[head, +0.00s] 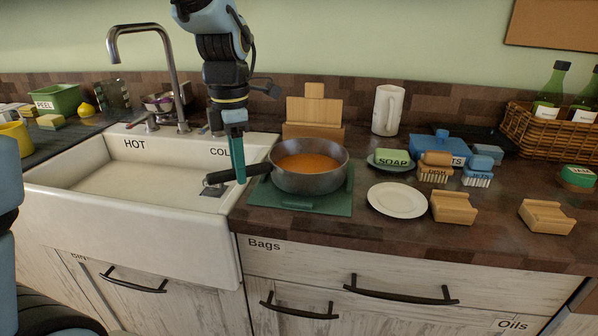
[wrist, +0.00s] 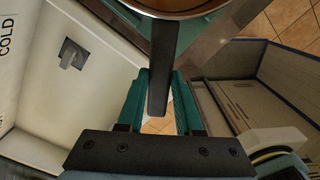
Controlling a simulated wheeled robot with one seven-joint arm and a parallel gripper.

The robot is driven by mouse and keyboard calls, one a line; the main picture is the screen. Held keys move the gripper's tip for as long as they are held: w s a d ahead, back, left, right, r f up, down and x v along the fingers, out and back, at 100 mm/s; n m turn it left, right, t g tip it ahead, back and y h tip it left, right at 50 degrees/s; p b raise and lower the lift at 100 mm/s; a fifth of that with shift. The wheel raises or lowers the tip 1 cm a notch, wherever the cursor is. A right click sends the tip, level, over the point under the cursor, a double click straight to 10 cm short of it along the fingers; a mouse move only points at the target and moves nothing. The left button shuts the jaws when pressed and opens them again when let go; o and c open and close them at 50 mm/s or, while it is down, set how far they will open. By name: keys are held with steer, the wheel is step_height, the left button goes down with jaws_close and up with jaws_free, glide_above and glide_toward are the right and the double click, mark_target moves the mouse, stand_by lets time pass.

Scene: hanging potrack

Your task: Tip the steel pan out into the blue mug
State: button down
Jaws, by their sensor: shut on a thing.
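The steel pan (head: 315,183) is dark grey, upright, and holds orange liquid (head: 306,163). It rests on or just over a green mat (head: 340,207) at the counter's edge beside the sink. My gripper (head: 238,178) points down from above, its teal fingers shut on the pan's black handle (head: 214,179), which reaches left over the sink rim. In the wrist view the handle (wrist: 163,65) runs between the fingers, and the pan's rim (wrist: 177,14) is cut off at the top. I cannot make out a blue mug; a pale mug (head: 388,110) stands at the back.
The white sink (head: 115,195) lies left of the pan. A wooden stand (head: 314,108) is close behind it. A white plate (head: 398,201), a soap dish (head: 389,161), brushes (head: 436,169) and a blue lidded container (head: 437,145) are to the right. A bottle basket (head: 550,128) is far right.

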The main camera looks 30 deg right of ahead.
steer(key=shift+r, duration=0.2)
steer(key=shift+r+p, duration=2.55)
steer(key=shift+r, duration=0.15)
